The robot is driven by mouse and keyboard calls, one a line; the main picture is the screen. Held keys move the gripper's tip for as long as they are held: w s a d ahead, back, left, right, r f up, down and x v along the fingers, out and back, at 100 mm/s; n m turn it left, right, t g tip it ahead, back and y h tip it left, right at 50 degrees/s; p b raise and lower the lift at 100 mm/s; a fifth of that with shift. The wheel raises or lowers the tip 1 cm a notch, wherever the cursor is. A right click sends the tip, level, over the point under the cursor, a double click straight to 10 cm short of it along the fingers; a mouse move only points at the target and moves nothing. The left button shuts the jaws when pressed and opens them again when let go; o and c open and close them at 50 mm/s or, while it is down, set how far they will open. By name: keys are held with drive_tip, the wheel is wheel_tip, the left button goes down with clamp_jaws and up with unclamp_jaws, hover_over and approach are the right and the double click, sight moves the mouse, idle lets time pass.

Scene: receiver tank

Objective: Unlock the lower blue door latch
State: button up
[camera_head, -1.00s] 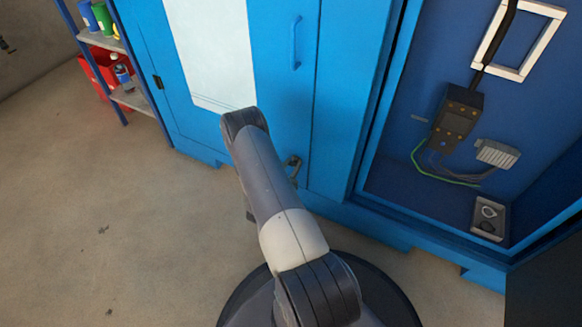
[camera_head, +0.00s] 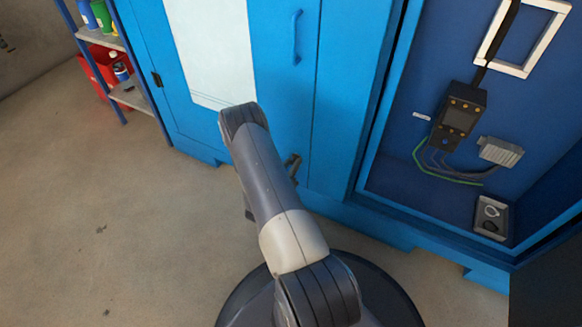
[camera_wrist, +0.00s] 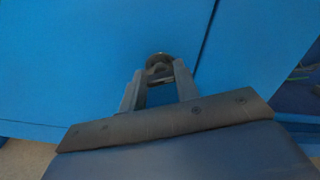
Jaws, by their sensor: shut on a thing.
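The lower latch (camera_wrist: 158,60) is a small grey round piece on the blue door (camera_wrist: 70,50) near a vertical seam in the wrist view. My gripper (camera_wrist: 158,74) has its two fingers on either side of the latch, shut on it. In the head view, the latch (camera_head: 293,163) shows as a small dark piece low on the blue door (camera_head: 283,110), beside my arm. My arm hides the gripper there and part of the latch area.
A blue handle (camera_head: 297,38) sits higher on the door. To the right is an open cabinet bay with a dark control box (camera_head: 459,117), wires and a grey socket box (camera_head: 491,218). A shelf (camera_head: 130,96) with bottles and a red bin stands at left. Floor at left is clear.

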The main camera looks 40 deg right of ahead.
drive_tip(key=n+b, duration=0.1)
drive_tip(key=n, duration=0.5)
drive_tip(key=shift+f+n, duration=0.15)
drive_tip(key=shift+n, duration=0.15)
drive_tip(key=n, duration=0.6)
drive_tip(key=shift+w+f+b, duration=0.1)
drive_tip(key=shift+b, duration=0.3)
drive_tip(key=shift+n, duration=0.4)
drive_tip(key=o, duration=1)
drive_tip(key=shift+a, duration=0.1)
drive_tip(key=p+v, duration=0.3)
drive_tip(key=v, duration=0.7)
drive_tip(key=shift+s+a, duration=0.2)
drive_tip(key=shift+a, duration=0.1)
